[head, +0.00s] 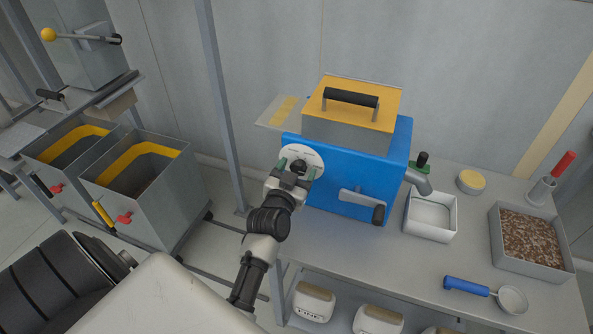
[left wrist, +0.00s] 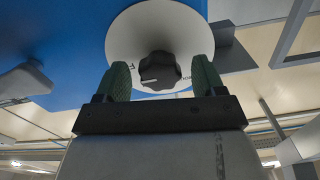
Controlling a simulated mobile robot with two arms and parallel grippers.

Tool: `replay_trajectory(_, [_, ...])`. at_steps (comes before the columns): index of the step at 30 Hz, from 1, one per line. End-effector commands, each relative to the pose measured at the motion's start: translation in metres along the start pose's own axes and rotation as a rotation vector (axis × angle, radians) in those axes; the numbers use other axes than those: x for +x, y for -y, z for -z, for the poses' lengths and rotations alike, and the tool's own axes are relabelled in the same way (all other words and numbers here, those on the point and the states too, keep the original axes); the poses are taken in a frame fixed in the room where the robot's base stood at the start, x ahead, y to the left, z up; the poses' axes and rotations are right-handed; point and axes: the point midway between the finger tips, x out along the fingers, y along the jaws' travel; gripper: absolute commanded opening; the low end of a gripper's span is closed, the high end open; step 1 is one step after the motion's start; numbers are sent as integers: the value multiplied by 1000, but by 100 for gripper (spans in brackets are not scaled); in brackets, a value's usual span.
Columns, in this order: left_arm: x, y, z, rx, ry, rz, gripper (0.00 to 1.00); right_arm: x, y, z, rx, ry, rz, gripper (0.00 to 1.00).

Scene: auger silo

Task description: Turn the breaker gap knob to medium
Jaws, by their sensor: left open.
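The breaker gap knob (left wrist: 160,72) is a black lobed knob on a round white dial plate (left wrist: 150,28), fixed to the blue machine (head: 351,160). In the head view the knob (head: 298,166) is partly hidden by my left gripper. My left gripper (left wrist: 161,80) is open, with its green fingers on either side of the knob. A gap shows between each finger and the knob in the left wrist view. A white mark on the knob points to the left there. Small lettering on the dial is too small to read fully. My right gripper is not in view.
A crank handle (head: 362,200) sits on the machine's front, right of the dial. A white tray (head: 431,216) stands under the spout. A bin of brown grain (head: 530,240) and a blue-handled scoop (head: 485,290) are on the table's right. A grey post (head: 223,110) stands left.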

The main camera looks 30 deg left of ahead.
Motion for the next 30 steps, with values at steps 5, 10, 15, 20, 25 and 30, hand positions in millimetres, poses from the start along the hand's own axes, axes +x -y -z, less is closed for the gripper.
replay_trajectory(5, [0, 0, 0, 0, 0, 0, 57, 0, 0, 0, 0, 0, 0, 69])
replay_trajectory(10, [0, 0, 0, 0, 0, 0, 31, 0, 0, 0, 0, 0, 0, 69])
replay_trajectory(15, [0, 0, 0, -1, 0, 0, 20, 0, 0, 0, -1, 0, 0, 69])
replay_trajectory(20, [0, 0, 1, -22, 0, 0, 20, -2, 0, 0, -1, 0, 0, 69])
replay_trajectory(25, [0, 0, 2, -93, 0, 0, 20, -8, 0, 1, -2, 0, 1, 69])
replay_trajectory(30, [0, 0, 3, -216, 0, -1, 20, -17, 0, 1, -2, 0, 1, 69])
